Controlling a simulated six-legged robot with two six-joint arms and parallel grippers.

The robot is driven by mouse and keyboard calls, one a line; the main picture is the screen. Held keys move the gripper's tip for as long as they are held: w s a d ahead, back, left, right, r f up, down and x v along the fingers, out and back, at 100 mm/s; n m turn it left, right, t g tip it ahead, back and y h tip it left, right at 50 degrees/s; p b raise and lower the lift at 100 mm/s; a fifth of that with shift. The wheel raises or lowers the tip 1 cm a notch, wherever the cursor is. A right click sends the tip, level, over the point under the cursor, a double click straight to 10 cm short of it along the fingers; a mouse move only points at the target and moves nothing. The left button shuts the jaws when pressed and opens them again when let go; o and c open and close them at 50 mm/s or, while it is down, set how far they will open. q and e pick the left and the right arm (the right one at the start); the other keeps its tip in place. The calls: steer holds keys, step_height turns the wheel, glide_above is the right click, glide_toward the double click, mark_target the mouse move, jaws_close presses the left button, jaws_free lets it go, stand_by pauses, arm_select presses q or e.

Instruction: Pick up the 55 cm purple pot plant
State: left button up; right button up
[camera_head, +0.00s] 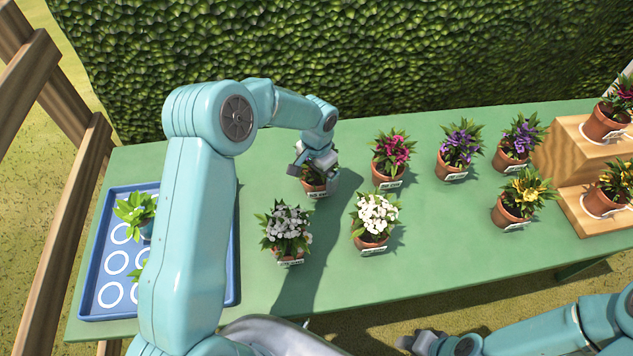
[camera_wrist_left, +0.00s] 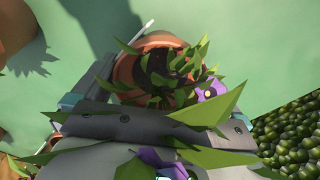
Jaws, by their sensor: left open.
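My left gripper (camera_head: 318,162) is over a potted plant (camera_head: 318,186) at the middle of the table and hides most of it. In the left wrist view this plant has a terracotta pot (camera_wrist_left: 125,72), green leaves and purple flowers (camera_wrist_left: 208,92). The left gripper is open around or just above the pot; contact cannot be told. Two other purple plants stand further right, one (camera_head: 461,146) near the middle right and one (camera_head: 519,140) by the wooden steps. Their label writing is too small to read. My right gripper (camera_head: 425,342) is low at the bottom edge, its jaws unclear.
A blue tray (camera_head: 85,303) with white circles holds plants at left. Wooden steps (camera_head: 570,155) stand right; a hedge (camera_head: 400,50) is behind.

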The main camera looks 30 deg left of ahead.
arm_select(q)
steer(key=c, duration=1)
steer(key=shift+r, duration=0.15)
